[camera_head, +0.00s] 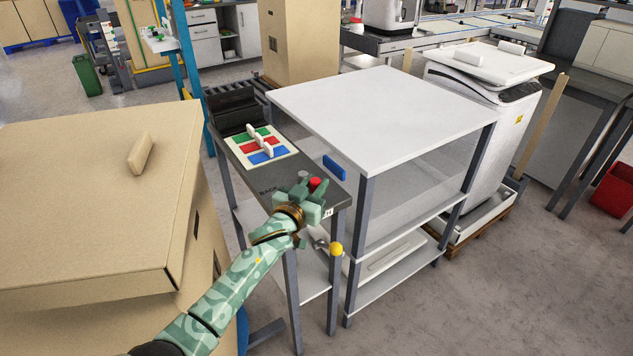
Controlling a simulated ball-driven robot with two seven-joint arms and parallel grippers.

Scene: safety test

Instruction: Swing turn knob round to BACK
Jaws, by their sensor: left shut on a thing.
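My left gripper (308,196) reaches in from the lower left over the front end of a narrow dark bench (240,163). It is shut on the turn knob, which its green fingers mostly hide, so I cannot tell the knob's angle. A red round button (315,183) shows right by the fingers. A small grey round part (303,174) shows just behind them. The word BACK (268,190) is printed on the bench top, left of the gripper. My right gripper is not in view.
A yellow ball-ended lever (336,249) sticks out below the gripper. A board with coloured blocks (260,148) lies farther back on the bench. A large cardboard box (100,190) fills the left, close to my arm. A white-topped table (383,112) stands to the right.

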